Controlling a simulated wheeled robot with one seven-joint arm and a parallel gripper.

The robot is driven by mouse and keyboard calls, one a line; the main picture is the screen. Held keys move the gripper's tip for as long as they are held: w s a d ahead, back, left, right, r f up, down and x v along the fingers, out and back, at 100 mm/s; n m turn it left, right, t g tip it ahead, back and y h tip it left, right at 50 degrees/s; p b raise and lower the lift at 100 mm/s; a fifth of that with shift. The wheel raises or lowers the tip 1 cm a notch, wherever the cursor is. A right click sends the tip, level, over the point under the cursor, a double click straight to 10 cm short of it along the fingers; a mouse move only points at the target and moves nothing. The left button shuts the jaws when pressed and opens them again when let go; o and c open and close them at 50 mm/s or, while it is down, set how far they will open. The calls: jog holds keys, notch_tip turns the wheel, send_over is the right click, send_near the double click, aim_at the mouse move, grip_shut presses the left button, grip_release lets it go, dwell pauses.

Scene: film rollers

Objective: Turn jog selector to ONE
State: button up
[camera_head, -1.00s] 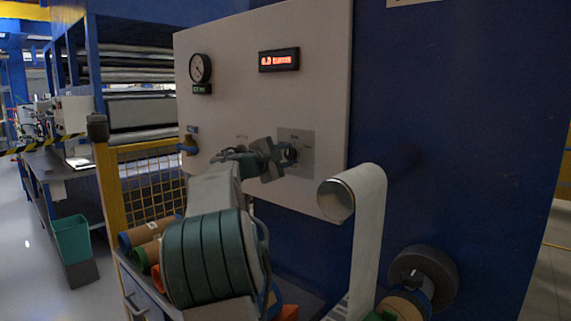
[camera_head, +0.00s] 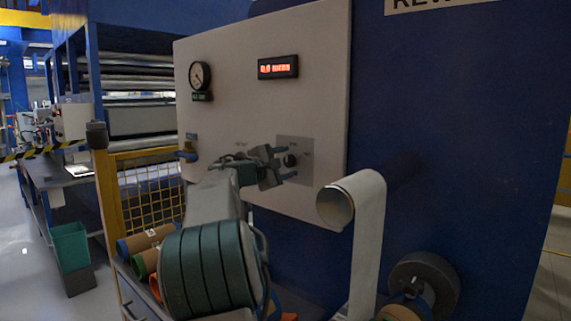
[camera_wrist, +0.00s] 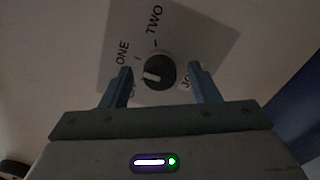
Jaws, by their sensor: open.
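The jog selector is a round dark knob (camera_wrist: 160,68) on a grey label plate (camera_wrist: 107,60) on the pale panel. A white mark on the knob's face points to the lower left in the wrist view. The plate reads ONE at the knob's upper left and TWO above it. A partly covered label is at its lower right, and another at its lower left is mostly hidden by a finger. My gripper (camera_wrist: 160,72) is open, with one finger on each side of the knob and visible gaps. In the head view my gripper (camera_head: 283,163) is at the knob (camera_head: 290,160).
The panel (camera_head: 235,110) carries a gauge (camera_head: 200,76), a red-lit display (camera_head: 278,67) and a blue-and-yellow fitting (camera_head: 188,150) at the left. A pale web over a roller (camera_head: 336,207) stands right of my arm. A yellow mesh guard (camera_head: 152,190) is at the left.

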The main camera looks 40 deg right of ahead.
jog(key=s+a+b, duration=0.1)
jog(key=a, duration=1.2)
jog(key=shift+a+b, duration=0.2)
jog(key=shift+b, duration=0.2)
jog(key=shift+s+f, duration=0.1)
jog(key=shift+s, duration=0.05)
